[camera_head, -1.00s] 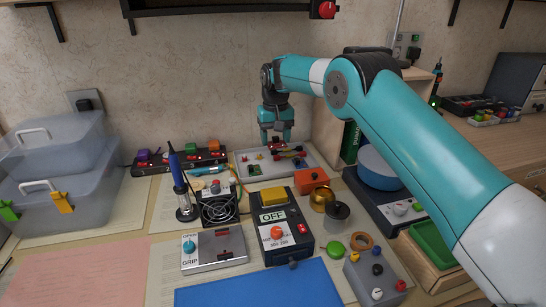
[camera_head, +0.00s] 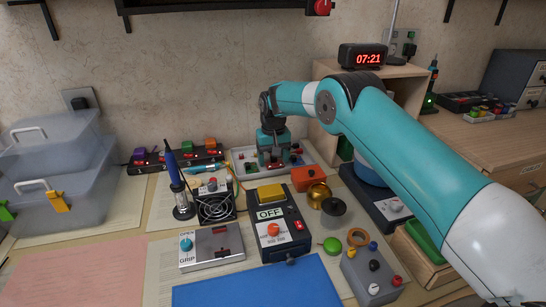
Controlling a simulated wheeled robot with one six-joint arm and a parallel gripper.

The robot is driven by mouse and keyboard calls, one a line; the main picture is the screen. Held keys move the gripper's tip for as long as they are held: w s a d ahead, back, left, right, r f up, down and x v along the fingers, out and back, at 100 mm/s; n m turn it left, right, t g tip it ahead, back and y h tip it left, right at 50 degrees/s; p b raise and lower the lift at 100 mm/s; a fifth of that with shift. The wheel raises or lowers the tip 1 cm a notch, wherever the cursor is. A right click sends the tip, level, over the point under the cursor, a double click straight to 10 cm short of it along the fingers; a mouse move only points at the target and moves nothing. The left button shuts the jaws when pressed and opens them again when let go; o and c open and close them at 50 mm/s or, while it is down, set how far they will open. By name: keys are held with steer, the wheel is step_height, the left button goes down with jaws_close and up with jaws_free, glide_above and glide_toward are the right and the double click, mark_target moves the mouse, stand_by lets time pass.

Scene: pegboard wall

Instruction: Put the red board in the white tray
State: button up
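The white tray (camera_head: 238,158) lies at the back middle of the bench, below the wall. It holds small parts, among them a green piece (camera_head: 251,167) and a red piece (camera_head: 295,148) on its right side. My gripper (camera_head: 274,162) points down, low over the middle of the tray, and hides part of what lies there. Some red shows near its fingertips, too small to tell whether it is the red board or whether it is held. I cannot pick out the red board with certainty. The finger gap is too small to read.
An orange box (camera_head: 309,184) and a black fan (camera_head: 214,205) stand in front of the tray. A soldering iron (camera_head: 176,178) stands upright to the left. A switch box marked OFF (camera_head: 275,235) and a blue mat (camera_head: 255,285) are nearer. A digital clock (camera_head: 362,57) sits on the wooden shelf.

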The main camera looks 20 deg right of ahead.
steer(key=shift+o, duration=0.7)
steer(key=shift+r, duration=0.1)
step_height(320, 180, up, 12)
steer(key=s+a+r+n, duration=0.2)
steer(key=s+r, duration=0.6)
steer(key=s, duration=0.1)
steer(key=s+a+n+y, duration=0.1)
steer(key=s+n+y, duration=0.1)
steer(key=s, duration=1.6)
steer(key=s+a+r+n+y, duration=0.1)
steer(key=s+n+y, duration=0.1)
steer(key=s, duration=1.6)
steer(key=shift+s+a+r+n, duration=0.2)
steer(key=shift+s+a+n, duration=0.15)
steer(key=shift+n, duration=0.15)
